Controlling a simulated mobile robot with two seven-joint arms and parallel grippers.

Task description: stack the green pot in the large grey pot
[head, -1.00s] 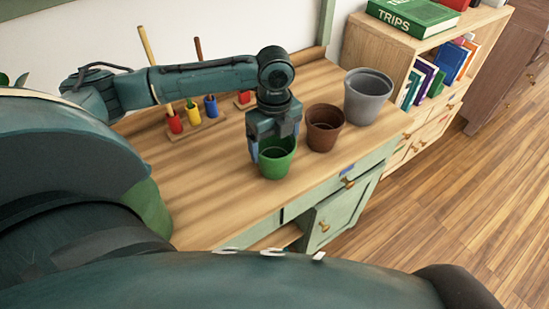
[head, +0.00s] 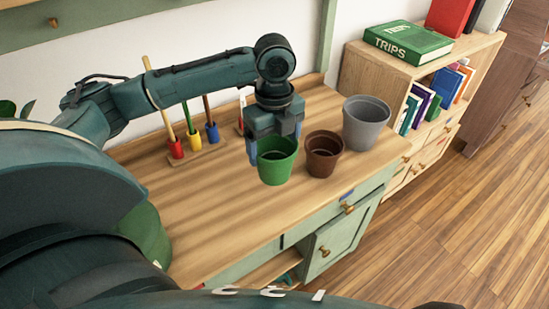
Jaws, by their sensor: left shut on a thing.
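My left gripper (head: 275,146) comes down from above and is shut on the green pot (head: 277,171). The green pot is upright and appears held a little above the wooden desk top. The large grey pot (head: 366,131) stands upright on the desk, farther back and to the right, near the desk's right end. Its mouth is open and looks empty. My right gripper is not in view.
A brown pot (head: 323,164) stands on the desk (head: 215,210) between the green and grey pots. A wooden rack (head: 197,154) with red, yellow and blue pieces on pegs is behind left. A bookshelf (head: 381,74) stands beyond the grey pot. The desk's left front is clear.

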